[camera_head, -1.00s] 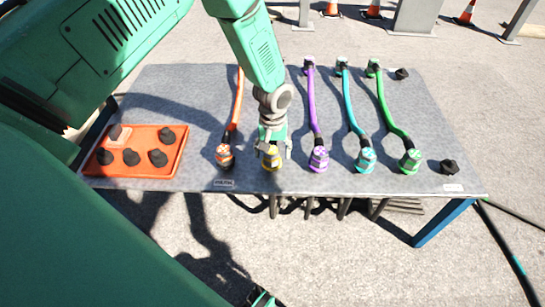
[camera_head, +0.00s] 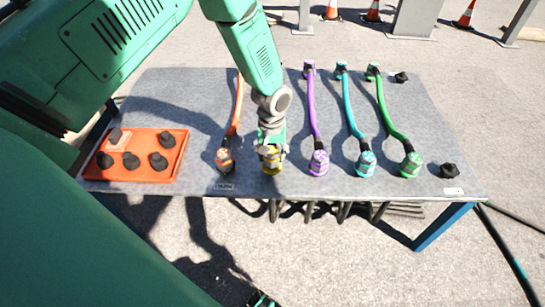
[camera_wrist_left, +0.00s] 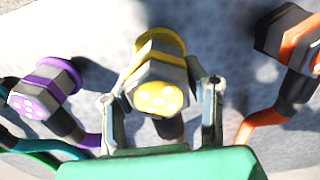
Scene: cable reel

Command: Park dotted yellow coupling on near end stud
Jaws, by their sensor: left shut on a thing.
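The yellow coupling (camera_head: 271,163) is at the table's near side, between the orange and purple couplings. In the left wrist view its face (camera_wrist_left: 158,98) is yellow with pale dots and its body is grey with a yellow rim. My left gripper (camera_head: 271,150) is shut on it, one finger on each side. I cannot tell whether it touches the table. A black stud-like knob (camera_head: 448,170) sits at the table's near right corner beside a white label (camera_head: 453,190). Another black knob (camera_head: 401,77) is at the far right. My right gripper is not in view.
The orange (camera_head: 224,160), purple (camera_head: 318,163), teal (camera_head: 366,163) and green (camera_head: 410,164) couplings lie in a row with their cables running back. An orange tray (camera_head: 145,174) with several black knobs is at the left. The table (camera_head: 345,186) is bare between the green coupling and the near-right knob.

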